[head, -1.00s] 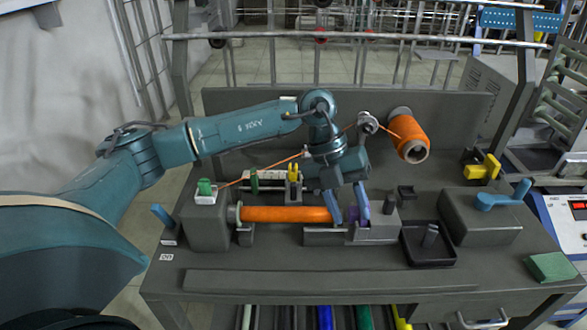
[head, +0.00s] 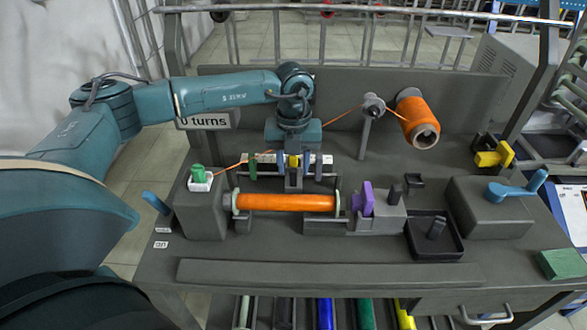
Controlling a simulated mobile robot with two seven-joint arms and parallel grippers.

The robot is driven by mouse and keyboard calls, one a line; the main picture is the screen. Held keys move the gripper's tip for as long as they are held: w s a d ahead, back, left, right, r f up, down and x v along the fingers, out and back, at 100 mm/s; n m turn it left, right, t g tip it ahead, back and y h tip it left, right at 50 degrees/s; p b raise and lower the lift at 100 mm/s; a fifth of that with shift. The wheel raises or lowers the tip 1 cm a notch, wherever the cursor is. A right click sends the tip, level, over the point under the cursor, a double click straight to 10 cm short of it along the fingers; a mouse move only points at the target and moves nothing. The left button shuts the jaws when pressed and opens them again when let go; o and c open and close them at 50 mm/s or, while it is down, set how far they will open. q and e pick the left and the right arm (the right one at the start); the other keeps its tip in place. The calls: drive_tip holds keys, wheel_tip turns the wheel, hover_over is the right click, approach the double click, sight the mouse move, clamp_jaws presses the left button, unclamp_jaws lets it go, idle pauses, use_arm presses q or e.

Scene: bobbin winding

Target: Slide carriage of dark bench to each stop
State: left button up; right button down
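The dark bench (head: 330,270) carries an orange bobbin (head: 285,202) lying horizontally between its end supports. Behind it, the carriage (head: 293,184) with a yellow tab (head: 293,161) sits on a rail in front of a white scale strip (head: 266,158). A green stop marker (head: 253,166) stands left of the carriage. My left gripper (head: 293,167) points down over the carriage, with one finger on each side of the yellow tab; whether the fingers press on it cannot be told. The arm hides part of the scale and thread. My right gripper is not in view.
An orange spool (head: 418,120) and thread guide (head: 373,107) stand behind, right. Thread runs to a green clip (head: 198,174) at left. A purple piece (head: 364,198) stands right of the bobbin, beside a dark tray (head: 434,238). A blue-handled box (head: 490,207) is farther right.

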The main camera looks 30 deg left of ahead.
use_arm(q)
drive_tip(key=shift+f, duration=1.2)
drive_tip(key=shift+c, duration=0.6)
clamp_jaws()
